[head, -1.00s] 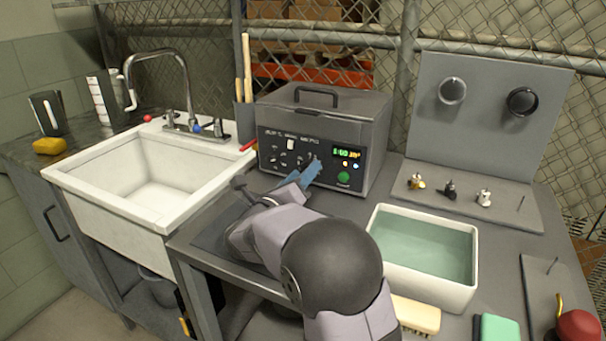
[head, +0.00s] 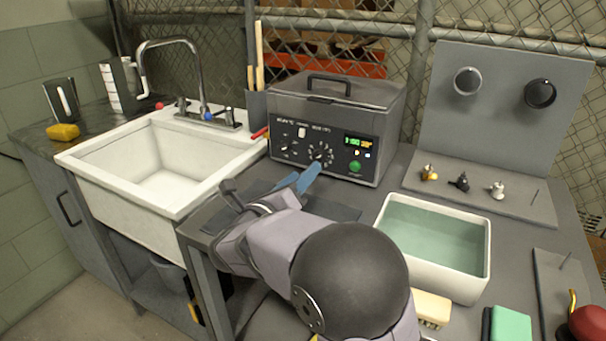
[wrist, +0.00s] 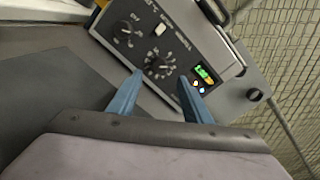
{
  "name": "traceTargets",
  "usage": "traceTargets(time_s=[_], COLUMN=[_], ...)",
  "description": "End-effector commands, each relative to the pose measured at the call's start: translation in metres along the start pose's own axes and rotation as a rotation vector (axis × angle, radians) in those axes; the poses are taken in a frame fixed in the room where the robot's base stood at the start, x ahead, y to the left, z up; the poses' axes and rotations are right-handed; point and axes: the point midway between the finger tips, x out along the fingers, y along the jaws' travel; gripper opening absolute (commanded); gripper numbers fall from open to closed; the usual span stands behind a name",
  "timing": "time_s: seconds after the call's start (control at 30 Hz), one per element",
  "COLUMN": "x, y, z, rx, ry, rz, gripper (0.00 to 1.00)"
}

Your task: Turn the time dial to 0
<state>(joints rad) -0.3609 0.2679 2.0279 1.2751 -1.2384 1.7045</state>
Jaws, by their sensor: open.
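The grey ultrasonic cleaner (head: 290,112) stands on the bench with its lid on. Its front panel has a dial at the left (head: 287,148) and a dial nearer the middle (head: 320,152), beside a lit green display (head: 357,141). In the wrist view the middle dial (wrist: 158,66) lies ahead, roughly between the fingers, and the left dial (wrist: 126,34) is farther off. The pointer settings and small labels are too blurred to read. My gripper (head: 306,178) has blue fingers, open and empty, just in front of the panel. It also shows in the wrist view (wrist: 158,88), apart from the dial.
A green button (head: 355,166) sits under the display. A white sink (head: 165,165) is at the left. A white basin of liquid (head: 385,225) stands at the right, with a brush (head: 431,308) and a green sponge (head: 510,325) in front.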

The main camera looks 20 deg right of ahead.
Motion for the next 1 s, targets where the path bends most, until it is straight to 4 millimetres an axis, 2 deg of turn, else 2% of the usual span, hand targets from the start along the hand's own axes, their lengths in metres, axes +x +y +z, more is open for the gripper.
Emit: traceTargets(time_s=[0.13, 0.23, 0.37, 0.5, 0.6, 0.67, 0.8, 1.0], x=[0.006, 0.015, 0.030, 0.042, 0.046, 0.044, 0.031, 0.012], y=[-0.013, -0.036, -0.084, -0.136, -0.157, -0.151, -0.104, -0.056], z=[0.005, 0.014, 0.029, 0.033, 0.037, 0.035, 0.018, 0.003], rx=[0.001, 0.009, 0.027, -0.004, -0.098, -0.262, -0.650, -1.157], ry=[0.010, 0.024, 0.053, 0.073, 0.051, 0.020, -0.071, -0.222], rz=[-0.015, -0.041, -0.096, -0.142, -0.113, -0.042, 0.118, 0.272], gripper=[0.45, 0.45, 0.45, 0.45, 0.45, 0.45, 0.45, 0.45])
